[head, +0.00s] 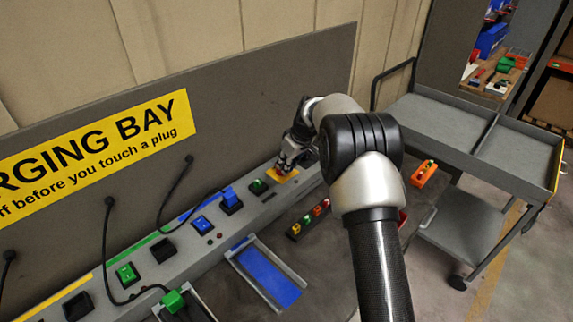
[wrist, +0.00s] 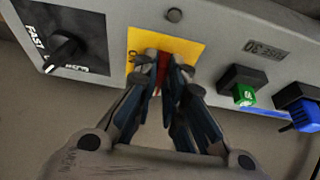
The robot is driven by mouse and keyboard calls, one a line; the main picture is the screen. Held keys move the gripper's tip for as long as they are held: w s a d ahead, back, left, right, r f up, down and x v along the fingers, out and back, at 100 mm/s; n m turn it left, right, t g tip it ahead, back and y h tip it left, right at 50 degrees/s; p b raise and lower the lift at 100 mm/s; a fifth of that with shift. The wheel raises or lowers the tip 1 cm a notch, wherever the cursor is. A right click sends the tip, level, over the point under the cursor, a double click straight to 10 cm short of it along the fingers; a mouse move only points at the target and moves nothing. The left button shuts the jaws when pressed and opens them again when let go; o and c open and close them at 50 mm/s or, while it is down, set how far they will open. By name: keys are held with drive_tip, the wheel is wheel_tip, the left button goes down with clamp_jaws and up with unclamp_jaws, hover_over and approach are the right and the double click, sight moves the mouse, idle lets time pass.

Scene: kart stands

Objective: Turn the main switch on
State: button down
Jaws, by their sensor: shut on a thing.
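The main switch shows as a red lever (wrist: 162,68) on a yellow plate (wrist: 192,46) in the wrist view. My gripper (wrist: 162,82) is shut on the red lever, with one finger on each side of it. The fingers hide much of the lever, and I cannot tell which position it is in. In the head view the yellow plate (head: 290,179) is near the far end of the grey charging rail, and my gripper (head: 287,166) is over it, partly hidden by my arm.
A black FAST knob (wrist: 66,48) is left of the plate in the wrist view; a green plug (wrist: 243,95) and a blue plug (wrist: 305,115) are right. In the head view, a blue tray (head: 268,277) lies in front, and a grey cart (head: 470,150) stands right.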

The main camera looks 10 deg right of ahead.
drive_tip(key=m+p, duration=0.1)
drive_tip(key=m, duration=0.1)
drive_tip(key=m+h+p, duration=0.1)
drive_tip(key=shift+s+a+r+m+t, duration=0.1)
drive_tip(key=shift+s+a+m+t, duration=0.1)
drive_tip(key=shift+a+m+t, duration=0.15)
drive_tip(key=m+p, duration=0.1)
drive_tip(key=m+h+p, duration=0.1)
drive_tip(key=m, duration=0.1)
drive_tip(key=shift+a+m+h, duration=0.25)
drive_tip(key=shift+a+h, duration=0.05)
drive_tip(key=shift+a, duration=0.05)
drive_tip(key=m, duration=0.2)
drive_tip(key=m+h+b, duration=0.2)
drive_tip(key=m, duration=0.1)
drive_tip(key=shift+w+a+f+m, duration=0.2)
drive_tip(key=shift+a+f+m, duration=0.1)
drive_tip(key=shift+a, duration=0.1)
drive_tip(key=m, duration=0.1)
drive_tip(key=m+g+h, duration=0.1)
drive_tip(key=m, duration=0.1)
drive_tip(key=m+g, duration=0.1)
drive_tip(key=m, duration=0.1)
drive_tip(key=shift+w+a+r, duration=0.15)
drive_tip(key=shift+w+a, duration=0.1)
drive_tip(key=shift+a, duration=0.05)
drive_tip(key=c, duration=1.7)
unclamp_jaws()
drive_tip(key=shift+o, duration=0.2)
drive_tip(key=shift+r, duration=0.1)
